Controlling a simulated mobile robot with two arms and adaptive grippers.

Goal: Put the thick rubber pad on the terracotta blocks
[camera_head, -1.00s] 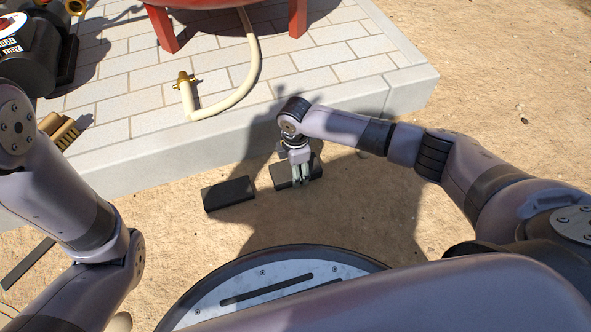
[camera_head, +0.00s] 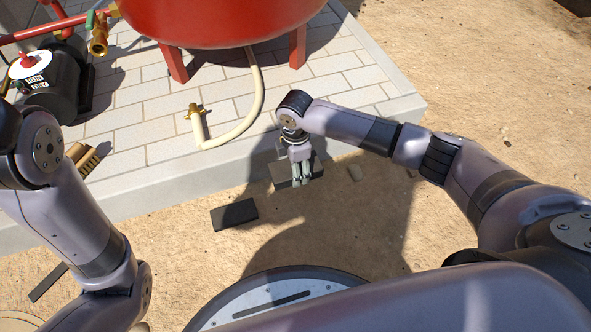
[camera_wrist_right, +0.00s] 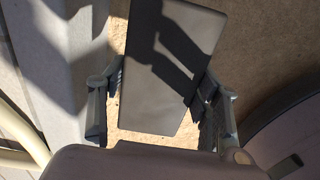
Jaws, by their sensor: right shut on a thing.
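My right gripper (camera_head: 301,182) is shut on a dark flat rectangular pad (camera_head: 282,173), close to the edge of the paved slab. In the right wrist view the held pad (camera_wrist_right: 170,65) spans between the two fingers, with sand behind it and a shadow across it. I cannot tell its thickness from here. A second dark pad (camera_head: 234,214) lies on the sand to the left of the gripper, apart from it. No blocks I can surely call terracotta show; brown ridged pieces (camera_head: 82,158) are partly hidden behind my left arm. My left gripper is out of view.
A red tank (camera_head: 215,20) stands on legs on the paved slab (camera_head: 150,130). A cream hose (camera_head: 245,125) with a brass fitting lies on the slab. A black pump (camera_head: 50,85) is at upper left. A thin dark strip (camera_head: 47,283) lies lower left. Sand at right is mostly clear.

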